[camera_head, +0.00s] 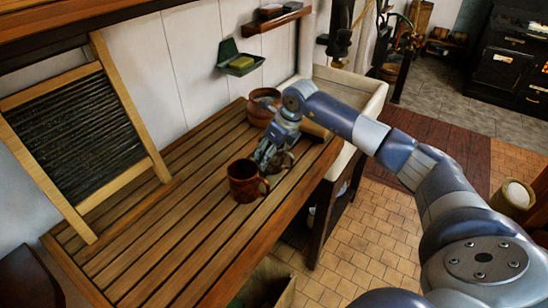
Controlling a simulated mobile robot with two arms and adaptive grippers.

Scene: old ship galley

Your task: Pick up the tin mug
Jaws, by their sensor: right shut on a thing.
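A tin mug (285,160), small and dull grey-brown, is on the slatted wooden counter (190,215), partly hidden behind my right gripper. My right gripper (264,160) reaches down from the right and is shut on the tin mug; its fingers cover part of the rim and side. I cannot tell whether the mug's base touches the slats. A reddish-brown mug (244,181) with its handle to the right stands upright just in front and to the left of the fingers, very close to them. My left gripper is not in view.
A washboard (85,135) leans on the wall at the left. A round pot (262,107) stands behind my gripper. A pale sink (350,88) adjoins the counter's far end. A green soap dish (240,64) hangs on the wall. The counter's near part is clear.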

